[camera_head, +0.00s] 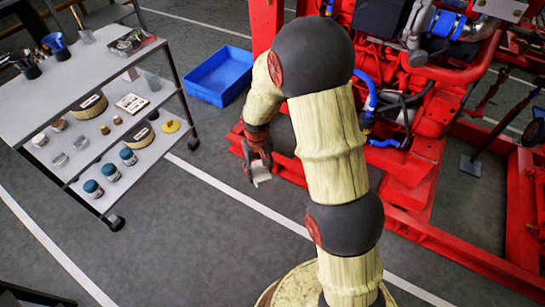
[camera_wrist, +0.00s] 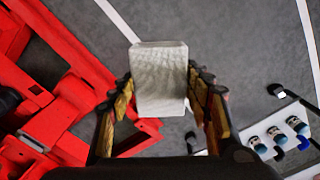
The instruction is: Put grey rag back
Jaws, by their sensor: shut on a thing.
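The grey rag (camera_wrist: 160,75) shows as a pale folded block between the fingers of my gripper (camera_wrist: 160,100) in the wrist view. My gripper is shut on it and holds it above the grey floor. In the head view my gripper (camera_head: 258,170) hangs to the left of the red pumpset frame, with a pale part of the rag (camera_head: 261,173) showing at its tips. My arm hides part of the pumpset behind it.
A grey shelved cart (camera_head: 160,98) with jars, tins and tools stands at the left. An empty-looking blue bin (camera_head: 218,77) lies on the floor behind my gripper. The red pumpset frame (camera_head: 405,200) fills the right. Bare floor lies between cart and frame.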

